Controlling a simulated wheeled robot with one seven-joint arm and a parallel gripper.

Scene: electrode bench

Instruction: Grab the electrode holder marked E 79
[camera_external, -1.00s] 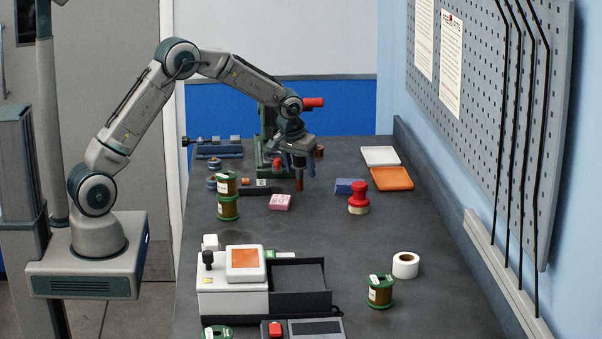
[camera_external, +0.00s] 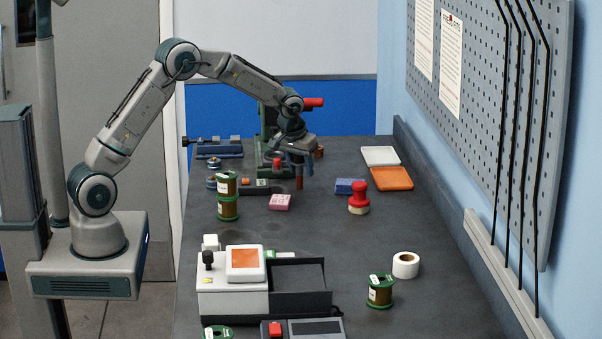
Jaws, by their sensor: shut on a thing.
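My gripper (camera_external: 299,168) is over the far part of the bench, pointing down, in front of the green press-like stand. It is shut on a copper-brown upright cylinder (camera_external: 299,183), whose lower part shows below the fingers. No marking can be read on it, so I cannot tell whether it is the holder marked E 79. Whether its lower end touches the bench is unclear. A second brown piece (camera_external: 319,152) shows just behind my gripper on the right, partly hidden.
A pink block (camera_external: 280,202), a blue block (camera_external: 349,186) and a red-topped stamp (camera_external: 358,199) stand nearby. Green-ended spools (camera_external: 228,208) are stacked left. White (camera_external: 380,149) and orange (camera_external: 391,187) trays lie right. The bench's middle right is fairly clear.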

